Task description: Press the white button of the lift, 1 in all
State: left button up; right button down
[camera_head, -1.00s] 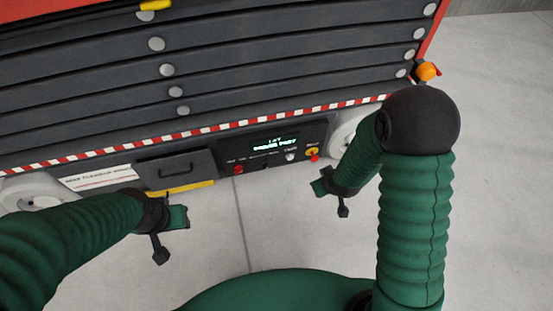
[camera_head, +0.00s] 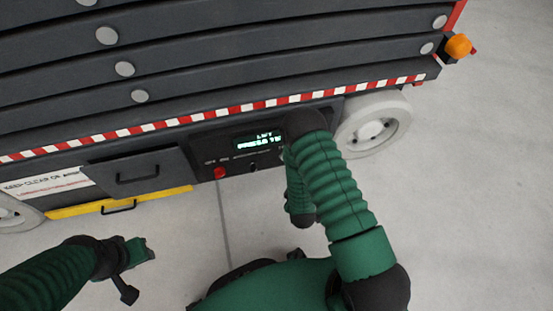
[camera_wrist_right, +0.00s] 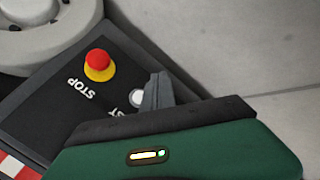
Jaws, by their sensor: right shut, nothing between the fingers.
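The lift's dark control panel (camera_head: 207,152) has a lit screen (camera_head: 259,140). In the right wrist view the white button (camera_wrist_right: 137,97) shows on the panel, partly covered by my right gripper (camera_wrist_right: 160,83). The gripper is shut and empty, its tip just right of the button in that view; I cannot tell if they touch. In the head view my right arm hides the white button and most of its own gripper. My left gripper (camera_head: 140,250) hangs over the floor, apart from the lift; its jaw opening is unclear.
A red-and-yellow STOP button (camera_wrist_right: 98,66) sits beside the white one. A red knob (camera_head: 219,173) is at the panel's left. A drawer-like box (camera_head: 140,170) with a handle and a wheel (camera_head: 375,125) flank the panel. The floor in front is free.

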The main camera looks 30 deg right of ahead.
jog(key=w+d+b, duration=0.2)
jog(key=w, duration=0.6)
jog(key=shift+w, duration=0.3)
jog(key=shift+r, duration=0.1)
dwell(2.0)
jog(key=shift+w, duration=0.35)
jog(key=shift+w+d, duration=0.15)
jog(key=shift+w, duration=0.35)
dwell(0.7)
jog(key=shift+r, duration=0.1)
jog(key=shift+s+a+p, duration=0.2)
jog(key=shift+s+p, duration=0.2)
jog(key=shift+s, duration=0.5)
